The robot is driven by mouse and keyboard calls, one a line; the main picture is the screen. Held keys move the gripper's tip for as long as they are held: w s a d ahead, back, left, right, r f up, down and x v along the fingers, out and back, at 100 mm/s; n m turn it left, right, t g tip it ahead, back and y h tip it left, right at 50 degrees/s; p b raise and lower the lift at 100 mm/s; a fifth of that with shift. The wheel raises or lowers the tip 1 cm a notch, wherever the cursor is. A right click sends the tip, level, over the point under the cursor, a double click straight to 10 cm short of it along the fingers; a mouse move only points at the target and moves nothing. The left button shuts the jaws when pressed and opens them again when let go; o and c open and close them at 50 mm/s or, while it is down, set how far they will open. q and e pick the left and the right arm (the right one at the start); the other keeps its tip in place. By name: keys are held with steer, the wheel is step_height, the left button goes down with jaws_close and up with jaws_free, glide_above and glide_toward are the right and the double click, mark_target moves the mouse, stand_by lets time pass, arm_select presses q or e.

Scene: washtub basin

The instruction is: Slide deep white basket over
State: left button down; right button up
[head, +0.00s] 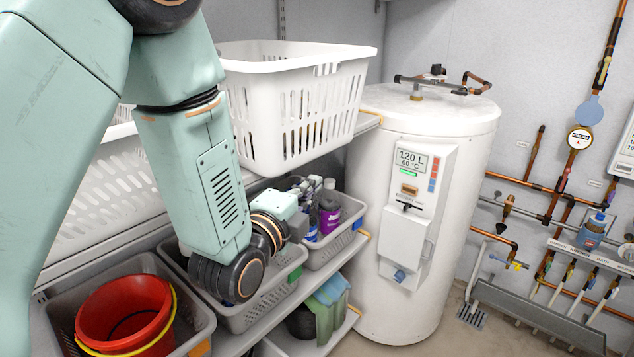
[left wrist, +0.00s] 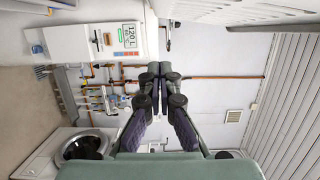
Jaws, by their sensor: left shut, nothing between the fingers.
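A deep white slotted basket (head: 295,105) stands upright on the upper shelf, left of the water heater. Its right end is close to the shelf's end. My left gripper (head: 314,184) is below the basket, in front of the shelf and apart from the basket. Its fingers are small in the head view, against bottles behind. In the left wrist view, the left gripper's fingers (left wrist: 155,82) are together with nothing between them. Part of the basket's left side is hidden by my left arm. My right gripper is not in view.
Another white basket (head: 95,205) is at left behind my arm. The white water heater (head: 425,210) stands right of the shelves. Pipes (head: 560,195) run along the right wall.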

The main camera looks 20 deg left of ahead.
mark_target(306, 146)
arm_select(q)
steer(key=shift+y, duration=0.3)
steer(key=shift+w+a+r, duration=0.35)
steer(key=shift+w+a, duration=0.05)
steer(key=shift+w, duration=1.45)
steer(key=shift+w+a+r, duration=0.35)
steer(key=shift+w+a, duration=0.05)
steer(key=shift+w, duration=1.45)
steer(key=shift+w+a+r, duration=0.35)
steer(key=shift+w+a, duration=0.05)
steer(key=shift+w, duration=1.45)
steer(key=shift+d, duration=0.1)
steer(key=shift+d, duration=0.15)
steer(key=shift+w+a, duration=0.3)
steer(key=shift+a, duration=0.65)
steer(key=shift+w+a, duration=0.3)
steer(key=shift+a, duration=0.65)
steer(key=shift+d, duration=0.2)
